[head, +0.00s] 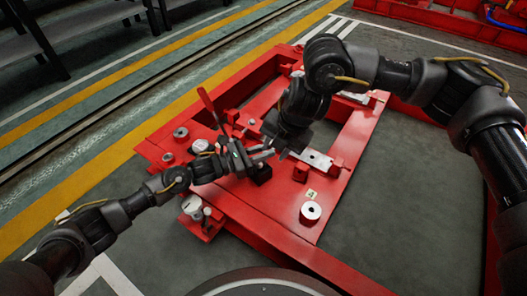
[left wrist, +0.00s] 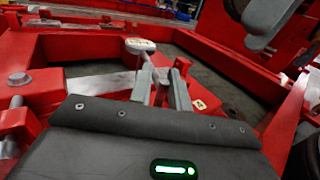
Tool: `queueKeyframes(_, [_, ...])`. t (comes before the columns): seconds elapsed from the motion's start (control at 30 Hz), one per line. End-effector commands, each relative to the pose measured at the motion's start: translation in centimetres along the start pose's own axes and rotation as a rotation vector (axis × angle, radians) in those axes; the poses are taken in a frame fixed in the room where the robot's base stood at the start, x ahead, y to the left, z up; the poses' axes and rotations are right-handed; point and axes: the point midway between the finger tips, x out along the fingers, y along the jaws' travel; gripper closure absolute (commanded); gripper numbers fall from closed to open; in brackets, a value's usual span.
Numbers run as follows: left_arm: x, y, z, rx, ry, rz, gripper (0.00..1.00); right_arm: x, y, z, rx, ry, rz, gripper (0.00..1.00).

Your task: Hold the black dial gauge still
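My left gripper (head: 272,154) reaches in from the left over the red frame, with its two fingers a little apart. In the left wrist view its fingers (left wrist: 162,76) also stand apart, and a pale round dial face (left wrist: 140,46), probably the gauge, shows just beyond the tips. I cannot tell whether they touch it. A small black block (head: 261,173) sits just below the left fingers in the head view; I cannot tell if it belongs to the gauge. My right gripper (head: 282,150) points down close beside the left fingertips. Its fingers are dark and partly hidden.
The red frame (head: 245,210) carries bolts, bosses and a thin red lever (head: 211,108) close to my left gripper. A silver round boss (head: 311,211) stands at its front right. My right arm crosses above the frame's far side. The grey floor (head: 390,230) at right is clear.

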Motion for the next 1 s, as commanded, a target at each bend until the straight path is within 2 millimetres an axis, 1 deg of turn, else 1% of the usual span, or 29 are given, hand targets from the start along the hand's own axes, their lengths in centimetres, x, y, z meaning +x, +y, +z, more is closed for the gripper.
queueKeyframes(0.03, [-0.01,0.04,0.0,0.0,0.0,0.001,0.96,0.0,0.0,0.0,0.0,0.0,0.0,0.64])
queueKeyframes(0.07, [-0.01,0.04,-0.01,0.0,0.0,0.001,1.0,0.0,0.0,0.0,0.0,0.0,0.0,0.64])
queueKeyframes(1.0, [0.01,-0.14,-0.13,-0.002,0.002,-0.003,1.0,0.01,0.0,0.0,0.0,0.0,0.0,0.64])
